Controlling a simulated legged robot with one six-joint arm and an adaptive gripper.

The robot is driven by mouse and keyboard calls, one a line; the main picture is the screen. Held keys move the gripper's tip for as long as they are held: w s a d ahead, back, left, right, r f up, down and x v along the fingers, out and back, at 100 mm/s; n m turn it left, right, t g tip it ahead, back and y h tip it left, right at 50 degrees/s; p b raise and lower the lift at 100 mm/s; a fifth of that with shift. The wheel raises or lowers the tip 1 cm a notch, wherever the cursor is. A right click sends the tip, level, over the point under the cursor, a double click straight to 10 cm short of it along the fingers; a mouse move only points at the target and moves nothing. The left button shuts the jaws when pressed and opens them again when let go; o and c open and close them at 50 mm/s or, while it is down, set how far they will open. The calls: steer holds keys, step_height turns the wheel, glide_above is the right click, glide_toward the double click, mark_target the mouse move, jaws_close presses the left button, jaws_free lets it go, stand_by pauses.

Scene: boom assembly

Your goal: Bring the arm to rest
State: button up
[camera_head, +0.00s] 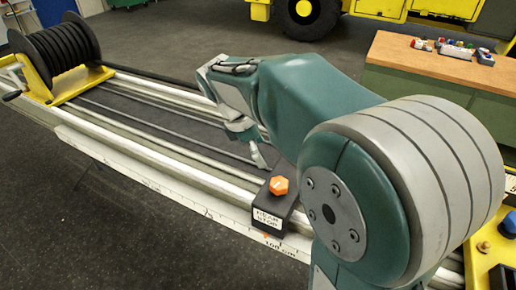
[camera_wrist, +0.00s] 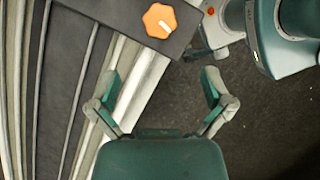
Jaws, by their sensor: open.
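My gripper (camera_wrist: 163,100) is open and empty in the wrist view, its two fingers spread apart over a metal rail and the dark floor. In the head view my green arm reaches over the rail assembly, and my gripper (camera_head: 252,145) points down near the rear stop, partly hidden by the arm. The black rear stop block (camera_head: 268,212) with an orange knob (camera_head: 279,185) sits on the near rail. The orange knob also shows at the top of the wrist view (camera_wrist: 160,20), beyond the fingers and apart from them.
The long metal rails (camera_head: 160,160) run from upper left to lower right, with a printed scale along the near side. A black cable reel (camera_head: 58,50) in a yellow stand sits at the far left. A wooden-topped bench (camera_head: 420,62) with small coloured items stands at the back right.

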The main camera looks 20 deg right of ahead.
steer(key=s+a+m+t+y, duration=0.2)
steer(key=s+a+m+t, duration=0.1)
steer(key=s+m, duration=0.3)
steer(key=s+a+m+t+y, duration=0.2)
steer(key=s+a+m+t, duration=0.1)
steer(key=s+m, duration=0.4)
steer(key=shift+s+m+t, duration=0.3)
steer(key=shift+s+t, duration=0.4)
steer(key=shift+s, duration=0.05)
steer(key=shift+a, duration=0.1)
